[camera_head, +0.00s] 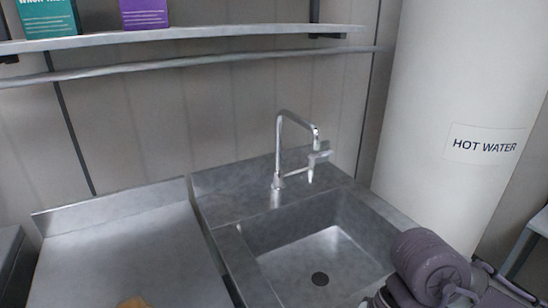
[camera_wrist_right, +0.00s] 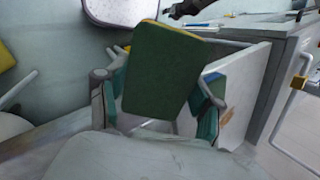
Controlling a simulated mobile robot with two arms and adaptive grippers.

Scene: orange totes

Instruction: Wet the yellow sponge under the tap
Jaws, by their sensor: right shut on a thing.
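In the right wrist view, my right gripper (camera_wrist_right: 160,100) is shut on the sponge (camera_wrist_right: 160,72). Its broad dark green face is toward the camera, and a thin yellow edge shows along its top. The tap (camera_head: 297,140) is a chrome swan-neck standing at the back of the steel sink (camera_head: 250,230) in the head view. Its spout hangs over the basin, and no water is seen running. My right arm is at the lower right of the head view, but its gripper and the sponge are out of that picture. My left gripper is in neither view.
A bare steel counter (camera_head: 120,255) adjoins the sink on the left. A shelf (camera_head: 180,34) with boxes hangs above. A large white hot water tank (camera_head: 450,100) stands close on the right. A small brown thing (camera_head: 134,302) is cut off at the bottom edge.

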